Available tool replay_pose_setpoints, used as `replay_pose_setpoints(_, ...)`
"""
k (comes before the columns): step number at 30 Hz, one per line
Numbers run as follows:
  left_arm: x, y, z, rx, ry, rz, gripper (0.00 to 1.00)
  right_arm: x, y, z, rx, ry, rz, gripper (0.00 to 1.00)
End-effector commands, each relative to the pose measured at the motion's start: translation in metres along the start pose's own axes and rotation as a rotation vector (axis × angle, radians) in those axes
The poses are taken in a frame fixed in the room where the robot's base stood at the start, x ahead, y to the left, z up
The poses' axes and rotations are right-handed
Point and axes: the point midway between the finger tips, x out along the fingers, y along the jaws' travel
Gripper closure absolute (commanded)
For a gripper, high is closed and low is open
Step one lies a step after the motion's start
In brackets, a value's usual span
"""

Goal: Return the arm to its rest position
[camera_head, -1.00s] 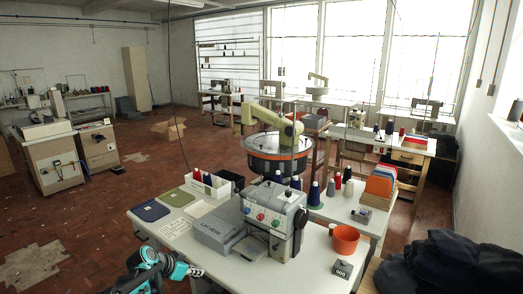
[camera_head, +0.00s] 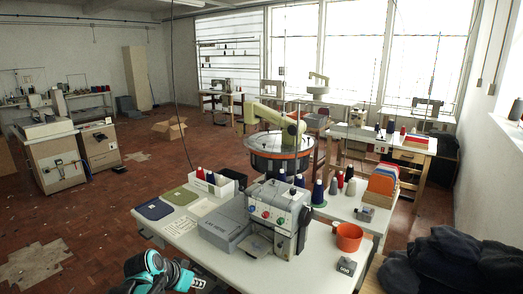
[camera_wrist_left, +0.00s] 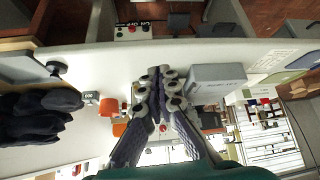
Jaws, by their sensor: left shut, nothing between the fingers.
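My left arm, teal and black, comes in at the bottom of the head view. Its gripper (camera_head: 198,283) is low in the picture, in front of the near edge of the white work table (camera_head: 310,272). In the left wrist view the two dark, jointed fingers (camera_wrist_left: 159,78) come together and hold nothing. The grey buttonhole machine (camera_head: 272,213) stands on the table, beyond the gripper and to its right, clear of it. My right gripper is not in view.
An orange bin (camera_head: 348,237) and a small grey counter box (camera_head: 346,265) stand at the table's right. Green and blue cloth pieces (camera_head: 154,209) lie at its left. Dark fabric (camera_head: 452,262) is heaped at lower right. Open floor (camera_head: 95,225) lies left of the table.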

Motion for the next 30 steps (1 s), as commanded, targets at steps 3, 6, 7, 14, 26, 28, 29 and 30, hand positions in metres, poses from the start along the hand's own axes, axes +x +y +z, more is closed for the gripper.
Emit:
replay_pose_setpoints(3,-0.037,0.031,0.028,-0.060,-0.025,-0.049,1.00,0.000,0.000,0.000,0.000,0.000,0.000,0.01)
replay_pose_setpoints(6,-0.062,0.052,0.056,-0.116,-0.037,-0.096,1.00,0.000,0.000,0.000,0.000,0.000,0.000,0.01)
replay_pose_setpoints(7,-0.069,0.058,0.065,-0.133,-0.039,-0.111,1.00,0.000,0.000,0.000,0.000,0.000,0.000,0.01)
replay_pose_setpoints(14,-0.103,0.089,0.134,-0.245,-0.032,-0.213,1.00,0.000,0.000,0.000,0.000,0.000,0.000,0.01)
replay_pose_setpoints(26,-0.112,0.098,0.173,-0.309,-0.013,-0.269,1.00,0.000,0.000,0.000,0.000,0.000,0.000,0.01)
replay_pose_setpoints(28,-0.112,0.098,0.173,-0.309,-0.013,-0.268,1.00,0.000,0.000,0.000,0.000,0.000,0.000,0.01)
replay_pose_setpoints(29,-0.112,0.098,0.173,-0.309,-0.013,-0.268,1.00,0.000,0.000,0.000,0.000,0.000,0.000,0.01)
replay_pose_setpoints(30,-0.112,0.098,0.173,-0.308,-0.013,-0.268,1.00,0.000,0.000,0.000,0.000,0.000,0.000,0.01)
